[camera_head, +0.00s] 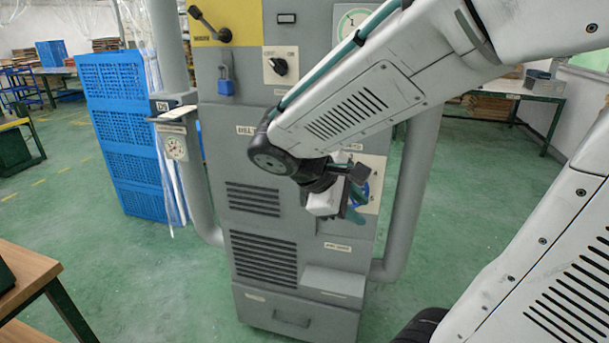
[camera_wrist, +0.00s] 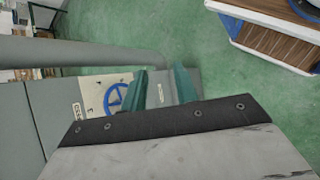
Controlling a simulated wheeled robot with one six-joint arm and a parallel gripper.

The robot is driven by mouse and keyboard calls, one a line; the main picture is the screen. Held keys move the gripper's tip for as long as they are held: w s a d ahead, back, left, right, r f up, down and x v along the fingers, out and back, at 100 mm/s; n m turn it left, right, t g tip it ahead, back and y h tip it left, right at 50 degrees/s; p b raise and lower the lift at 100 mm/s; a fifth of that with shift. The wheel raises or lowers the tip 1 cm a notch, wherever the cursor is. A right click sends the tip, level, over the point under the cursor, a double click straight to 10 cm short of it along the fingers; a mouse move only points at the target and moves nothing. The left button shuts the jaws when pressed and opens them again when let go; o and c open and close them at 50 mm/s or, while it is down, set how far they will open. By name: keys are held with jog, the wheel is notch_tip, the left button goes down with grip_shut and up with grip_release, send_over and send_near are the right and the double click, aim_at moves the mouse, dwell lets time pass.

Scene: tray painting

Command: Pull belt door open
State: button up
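The grey machine cabinet (camera_head: 220,150) stands upright in front of me in the head view. A small label plate (camera_head: 247,130) is on its front, too small to read surely. I cannot tell which panel is the belt door; part of the front is hidden behind my arm. My gripper (camera_head: 355,195) is in front of the cabinet's right side, near a beige plate with a blue handwheel. In the wrist view my gripper (camera_wrist: 161,82) has its two green fingers apart with nothing between them. The blue handwheel (camera_wrist: 115,97) is left of the fingers.
A low drawer (camera_head: 290,318) with a handle is at the cabinet's base. Grey pipes (camera_head: 190,120) run down the cabinet's sides. Blue crates (camera_head: 120,130) are stacked at left. A wooden table (camera_head: 25,270) is at front left. Green floor (camera_head: 160,270) is free between.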

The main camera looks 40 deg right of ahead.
jog(key=w+f+n+t+h, duration=0.3)
jog(key=w+n, duration=0.3)
jog(key=w, duration=0.2)
jog(key=w+d+f+n+t+h, duration=0.1)
jog(key=w+f+n+t+h, duration=0.1)
jog(key=w+n+t, duration=0.35)
jog(key=w+f+n+t+h, duration=0.25)
jog(key=w+n, duration=0.35)
jog(key=w, duration=0.5)
jog(key=x, duration=0.7)
jog(key=shift+f+g, duration=0.25)
jog(key=shift+g, duration=0.05)
jog(key=shift+s+d, duration=0.1)
grip_shut()
